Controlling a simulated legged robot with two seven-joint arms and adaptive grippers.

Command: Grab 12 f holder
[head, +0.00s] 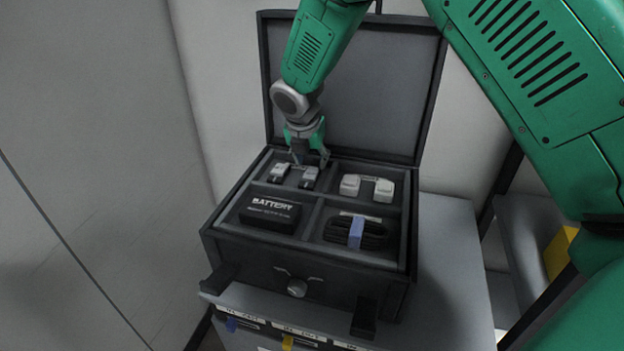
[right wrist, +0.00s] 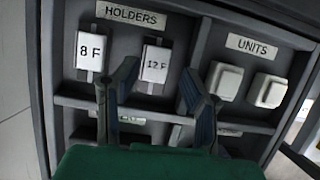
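The 12 F holder (right wrist: 155,64) is a small pale block with a "12 F" label, in the "HOLDERS" compartment of the case. In the head view it is the right-hand block (head: 309,177) of the back-left compartment. The 8 F holder (right wrist: 89,52) stands to its left, also seen in the head view (head: 278,172). My right gripper (head: 309,157) is over this compartment, pointing down. In the right wrist view its two fingers (right wrist: 159,82) are apart, with the 12 F holder showing between them. I see no grip on it. My left gripper is not in view.
The open black case (head: 250,250) stands on a grey cabinet (head: 450,270), its lid (head: 385,90) raised behind. Dividers separate the holders from two white units (head: 349,184), a battery box (head: 270,212) and a strapped black bundle (head: 372,236). A wall is at left.

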